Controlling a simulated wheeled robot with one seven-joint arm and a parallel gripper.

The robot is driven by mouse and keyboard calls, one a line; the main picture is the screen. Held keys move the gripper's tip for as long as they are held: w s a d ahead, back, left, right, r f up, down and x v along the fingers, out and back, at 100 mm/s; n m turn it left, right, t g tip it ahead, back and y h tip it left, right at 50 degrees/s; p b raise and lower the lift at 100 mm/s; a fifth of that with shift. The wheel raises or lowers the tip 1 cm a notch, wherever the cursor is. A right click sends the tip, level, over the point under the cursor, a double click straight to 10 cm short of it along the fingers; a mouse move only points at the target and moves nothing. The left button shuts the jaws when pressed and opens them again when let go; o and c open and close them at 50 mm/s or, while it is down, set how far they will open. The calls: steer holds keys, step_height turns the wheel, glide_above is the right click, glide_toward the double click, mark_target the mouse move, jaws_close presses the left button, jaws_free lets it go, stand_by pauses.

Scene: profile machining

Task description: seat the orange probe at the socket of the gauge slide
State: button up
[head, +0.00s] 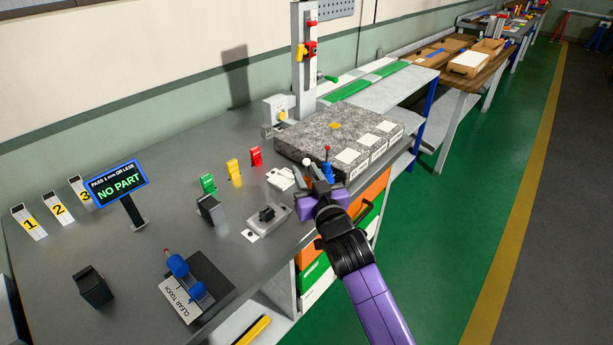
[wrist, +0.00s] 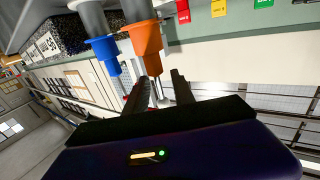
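In the wrist view the orange probe (wrist: 145,38) has an orange collar, a grey body and a thin stem pointing toward my fingers. The blue probe (wrist: 105,47) is beside it on the left. My gripper (wrist: 161,74) is open, with its fingertips apart on either side of the orange probe's stem; contact is not clear. In the head view my gripper (head: 318,183) is at the bench's right edge, by the blue probe (head: 327,172), and the orange collar is hidden. The upright gauge column (head: 303,85) with its red slide (head: 310,49) stands behind the granite block; the socket is not distinguishable.
The speckled granite block (head: 318,133) lies just beyond my gripper. The display (head: 119,184) reads "NO PART". A "CLEAR TOUCH" fixture (head: 190,290) is at the front.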

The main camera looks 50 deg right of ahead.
mark_target(306, 170)
steer(key=x, duration=0.3)
steer(key=shift+w+d, duration=0.1)
steer(key=shift+d, duration=0.1)
jaws_close()
steer(key=shift+r, duration=0.15)
step_height(306, 170, up, 20)
stand_by(0.5)
stand_by(2.0)
